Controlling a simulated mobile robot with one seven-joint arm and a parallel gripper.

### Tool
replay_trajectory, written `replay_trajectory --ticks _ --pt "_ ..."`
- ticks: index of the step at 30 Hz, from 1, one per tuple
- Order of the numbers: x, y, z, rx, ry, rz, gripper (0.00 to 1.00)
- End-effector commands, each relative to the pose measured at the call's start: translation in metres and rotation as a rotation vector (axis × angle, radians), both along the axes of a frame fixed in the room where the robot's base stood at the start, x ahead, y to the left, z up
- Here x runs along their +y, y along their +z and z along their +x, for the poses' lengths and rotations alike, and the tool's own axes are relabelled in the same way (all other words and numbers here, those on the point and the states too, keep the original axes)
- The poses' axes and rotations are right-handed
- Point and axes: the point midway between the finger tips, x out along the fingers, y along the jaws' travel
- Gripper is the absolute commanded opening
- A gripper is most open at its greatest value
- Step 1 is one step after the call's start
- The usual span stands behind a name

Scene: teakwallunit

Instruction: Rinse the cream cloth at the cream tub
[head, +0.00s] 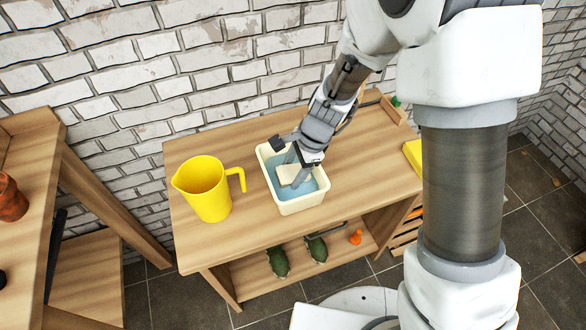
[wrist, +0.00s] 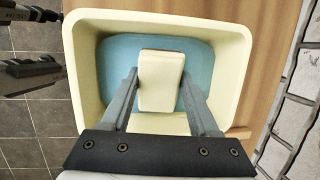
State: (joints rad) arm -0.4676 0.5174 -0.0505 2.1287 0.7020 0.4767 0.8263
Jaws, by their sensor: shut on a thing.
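The cream tub (head: 303,206) stands on the wooden table and holds blue water (head: 318,182). Its rim also shows in the wrist view (wrist: 237,70). The cream cloth (head: 292,173) looks like a folded block and is inside the tub, at or just above the water; I cannot tell how deep it sits. My gripper (head: 295,166) reaches down into the tub. In the wrist view its two fingers stand on either side of the cloth (wrist: 161,80) and are shut on it.
A yellow jug (head: 207,190) stands left of the tub on the wooden table (head: 250,240). A yellow item (head: 412,154) lies at the table's right, partly behind my arm. Green objects (head: 278,262) and a small orange thing (head: 355,237) rest on the lower shelf. A brick wall rises behind.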

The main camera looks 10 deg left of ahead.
Motion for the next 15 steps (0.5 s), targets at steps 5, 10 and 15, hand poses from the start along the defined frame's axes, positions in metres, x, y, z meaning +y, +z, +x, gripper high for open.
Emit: replay_trajectory --ticks 5,10,15 --pt "0.0000 0.0003 0.0000 0.000 0.000 0.000 0.17" --pt "0.0004 0.0004 -0.0001 0.000 0.001 0.000 0.17" --pt "0.0059 0.0012 -0.0002 0.000 0.003 0.000 0.17"
